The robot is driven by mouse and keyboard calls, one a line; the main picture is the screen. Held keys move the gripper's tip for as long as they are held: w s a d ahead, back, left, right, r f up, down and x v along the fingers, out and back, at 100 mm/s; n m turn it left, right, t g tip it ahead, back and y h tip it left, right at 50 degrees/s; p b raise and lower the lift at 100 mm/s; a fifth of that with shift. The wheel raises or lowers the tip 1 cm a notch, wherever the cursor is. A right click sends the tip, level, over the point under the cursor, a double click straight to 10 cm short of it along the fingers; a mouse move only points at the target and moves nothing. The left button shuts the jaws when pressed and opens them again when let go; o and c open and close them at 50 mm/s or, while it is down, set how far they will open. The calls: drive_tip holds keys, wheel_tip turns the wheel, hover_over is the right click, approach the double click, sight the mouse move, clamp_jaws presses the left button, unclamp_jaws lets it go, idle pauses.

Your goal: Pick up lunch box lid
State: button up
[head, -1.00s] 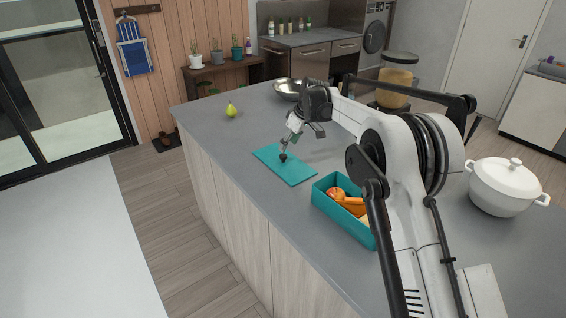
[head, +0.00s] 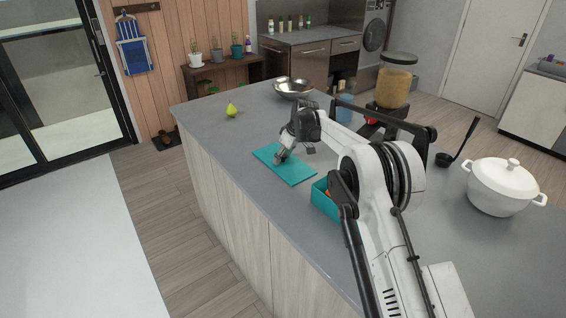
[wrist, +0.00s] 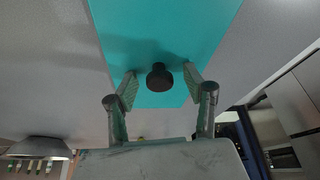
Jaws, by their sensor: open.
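The lunch box lid (head: 292,172) is a flat teal rectangle lying on the grey counter in the head view. It also fills the upper middle of the wrist view (wrist: 150,35). A dark round knob (wrist: 159,77) stands on the lid. My gripper (head: 281,157) is low over the lid in the head view. In the wrist view its two fingers (wrist: 159,88) are spread on either side of the knob, with a gap on each side.
The teal lunch box (head: 325,201) with food stands close to the lid, partly hidden by my arm. A pear (head: 232,111) and metal bowls (head: 291,88) sit farther back. A ladle (head: 458,145) and white pot (head: 505,186) are at the right. The counter left of the lid is clear.

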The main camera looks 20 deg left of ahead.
clamp_jaws()
drive_tip(key=shift+r, duration=0.15)
